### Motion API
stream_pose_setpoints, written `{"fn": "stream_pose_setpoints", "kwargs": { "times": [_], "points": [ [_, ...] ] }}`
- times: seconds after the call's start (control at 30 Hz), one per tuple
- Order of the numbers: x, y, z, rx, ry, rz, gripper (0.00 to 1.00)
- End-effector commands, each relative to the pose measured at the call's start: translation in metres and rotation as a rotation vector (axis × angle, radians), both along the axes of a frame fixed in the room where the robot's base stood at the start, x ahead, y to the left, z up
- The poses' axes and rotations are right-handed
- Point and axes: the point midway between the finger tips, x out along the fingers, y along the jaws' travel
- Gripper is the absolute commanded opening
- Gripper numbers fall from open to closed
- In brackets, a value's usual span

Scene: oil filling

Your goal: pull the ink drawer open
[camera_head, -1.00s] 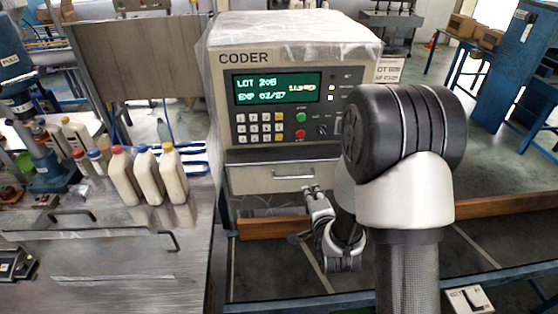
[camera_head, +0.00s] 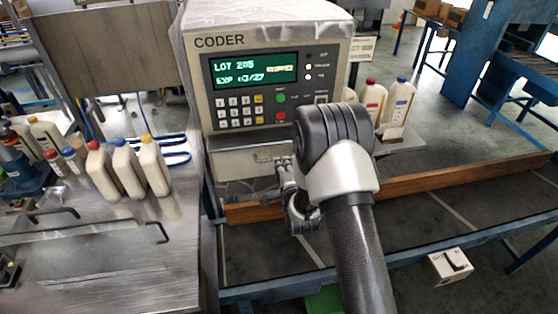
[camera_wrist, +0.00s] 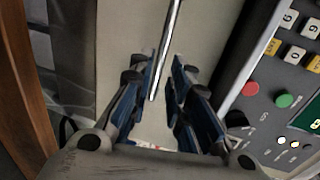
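The ink drawer (camera_head: 232,166) is the pale front panel low on the coder (camera_head: 204,100). It looks closed. Its metal handle (camera_head: 266,159) is partly hidden behind my gripper in the head view. In the wrist view the handle (camera_wrist: 166,50) shows as a shiny bar running down between my two fingers, with the pale drawer front (camera_wrist: 125,35) behind it. My gripper (camera_wrist: 158,78) is open, its blue-padded fingers on either side of the bar, with gaps showing. In the head view my gripper (camera_head: 284,172) is in front of the drawer's right part.
A wooden rail (camera_head: 420,180) runs below the coder, partly behind my arm. White bottles (camera_head: 125,170) stand on the metal table at left. More bottles (camera_head: 397,100) stand right of the coder. A white box (camera_head: 448,265) lies at lower right.

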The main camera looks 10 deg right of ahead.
Motion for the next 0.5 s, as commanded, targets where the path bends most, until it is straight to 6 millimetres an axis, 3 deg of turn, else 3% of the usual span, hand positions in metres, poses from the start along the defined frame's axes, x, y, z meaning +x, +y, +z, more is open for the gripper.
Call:
{"fn": "stream_pose_setpoints", "kwargs": {
  "times": [0.2, 0.5],
  "points": [
    [0.036, 0.000, -0.008, 0.000, -0.002, 0.000, 0.17],
    [0.052, 0.000, -0.011, 0.000, 0.000, 0.000, 0.17]
  ]
}}
